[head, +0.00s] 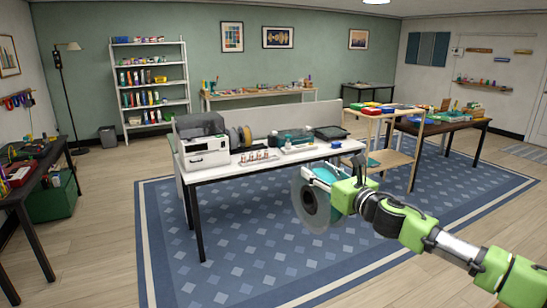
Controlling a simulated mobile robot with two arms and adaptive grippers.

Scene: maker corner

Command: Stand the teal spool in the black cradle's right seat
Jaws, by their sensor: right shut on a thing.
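The teal spool (309,206) is in my right gripper (328,184), in front of the white table and above the blue rug. Its large grey flange faces the camera, roughly upright, and teal shows near the fingers. The gripper is shut on the spool's edge; the fingers partly cover it. On the white table (226,166), right of the printer, spools (235,139) stand upright, one yellowish. A dark holder around them could be the black cradle, but it is too small to make out its seats. My left gripper is out of view.
A white printer (206,151) stands at the table's left end. Small parts on a tray (259,159), a teal-dark item (290,138) and a black tray (330,132) share the tabletop. A wooden shelf cart (401,160) stands to the right. The rug (250,240) in front is clear.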

